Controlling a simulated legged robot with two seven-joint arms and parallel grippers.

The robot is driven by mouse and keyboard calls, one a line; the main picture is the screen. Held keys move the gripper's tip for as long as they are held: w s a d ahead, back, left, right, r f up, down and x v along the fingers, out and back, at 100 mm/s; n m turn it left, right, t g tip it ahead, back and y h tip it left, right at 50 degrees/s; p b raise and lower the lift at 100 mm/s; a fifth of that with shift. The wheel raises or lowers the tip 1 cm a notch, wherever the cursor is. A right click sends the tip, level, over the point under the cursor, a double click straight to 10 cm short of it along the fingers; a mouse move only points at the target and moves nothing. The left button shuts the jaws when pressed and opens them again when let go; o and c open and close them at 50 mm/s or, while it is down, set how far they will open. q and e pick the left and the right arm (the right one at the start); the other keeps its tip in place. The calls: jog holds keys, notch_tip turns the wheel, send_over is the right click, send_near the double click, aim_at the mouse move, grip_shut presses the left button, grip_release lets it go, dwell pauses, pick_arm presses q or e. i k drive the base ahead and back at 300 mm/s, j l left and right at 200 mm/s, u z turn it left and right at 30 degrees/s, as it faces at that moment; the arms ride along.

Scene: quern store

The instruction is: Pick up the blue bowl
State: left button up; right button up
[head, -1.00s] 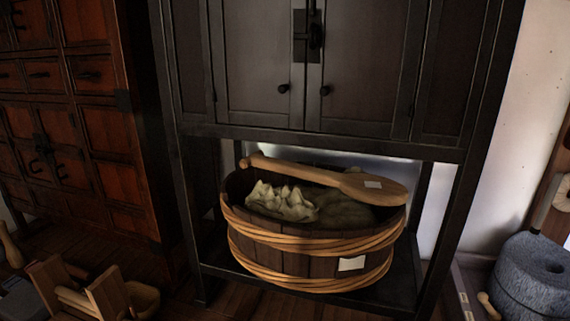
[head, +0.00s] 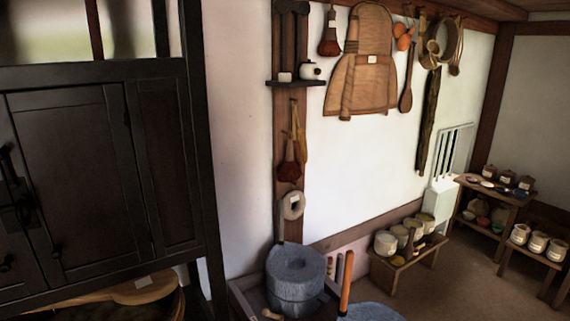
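No thing in the head view can be clearly told as the blue bowl. Small dishes sit on top of the low wooden shelf (head: 470,185) at the far right. One small bluish item (head: 503,190) is among them, but it is too small to tell whether it is a bowl. Neither of my grippers is in view.
A dark cabinet (head: 75,170) fills the left, with a tub and wooden paddle (head: 140,289) below it. A grey stone quern (head: 295,278) stands at bottom centre. A low bench (head: 405,262) holds several pots. Tools hang on the white wall. Brown floor (head: 455,285) is clear at right.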

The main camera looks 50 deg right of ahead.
aim_at(520, 195)
jog(key=z, duration=3.1)
